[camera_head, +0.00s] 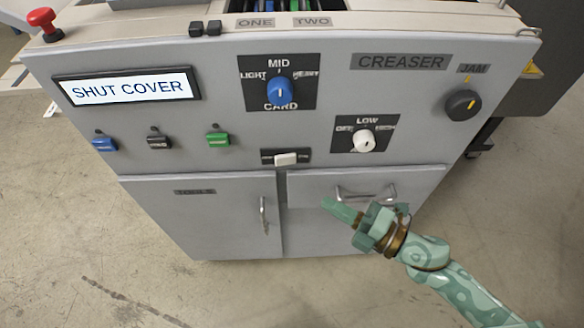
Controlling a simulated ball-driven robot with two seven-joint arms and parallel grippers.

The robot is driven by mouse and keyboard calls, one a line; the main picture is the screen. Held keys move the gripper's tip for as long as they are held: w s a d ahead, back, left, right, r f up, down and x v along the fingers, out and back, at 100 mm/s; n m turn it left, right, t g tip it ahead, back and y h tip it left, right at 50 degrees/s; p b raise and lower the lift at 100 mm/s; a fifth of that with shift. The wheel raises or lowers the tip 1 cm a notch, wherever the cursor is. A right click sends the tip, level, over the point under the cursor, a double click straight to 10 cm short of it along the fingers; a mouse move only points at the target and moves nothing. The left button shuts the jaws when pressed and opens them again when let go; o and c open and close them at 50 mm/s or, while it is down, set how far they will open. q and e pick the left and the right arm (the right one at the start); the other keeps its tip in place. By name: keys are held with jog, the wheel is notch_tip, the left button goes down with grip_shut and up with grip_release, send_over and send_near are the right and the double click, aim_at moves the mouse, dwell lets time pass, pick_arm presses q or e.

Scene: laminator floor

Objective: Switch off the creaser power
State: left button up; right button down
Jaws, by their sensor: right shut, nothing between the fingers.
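The creaser (225,140) is a grey cabinet with a sloped control panel and the word CREASER at its upper right. A white switch (285,159) sits low in the middle of the panel on a small dark plate with lettering too small to read. A white knob (364,141) sits on a dark plate marked LOW, with small words at its sides. I cannot tell for certain which control is the power. My right gripper (327,204) is shut and empty, in front of the drawer, below and right of the white switch and apart from it. My left gripper is out of view.
A display (126,88) reads SHUT COVER. The panel also has a blue knob (281,91), a black JAM knob (463,105), a red button (44,24), and blue, black and green switches. A drawer handle (366,193) and door handle (264,215) stick out below.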

send_near(276, 162)
jog(key=s+a, duration=0.1)
jog(key=a, duration=0.2)
jog(key=w, duration=0.1)
jog(key=w+a, duration=0.1)
jog(key=w, duration=0.1)
jog(key=w+b, duration=0.1)
jog(key=shift+w+a, duration=0.2)
jog(key=shift+a, duration=0.15)
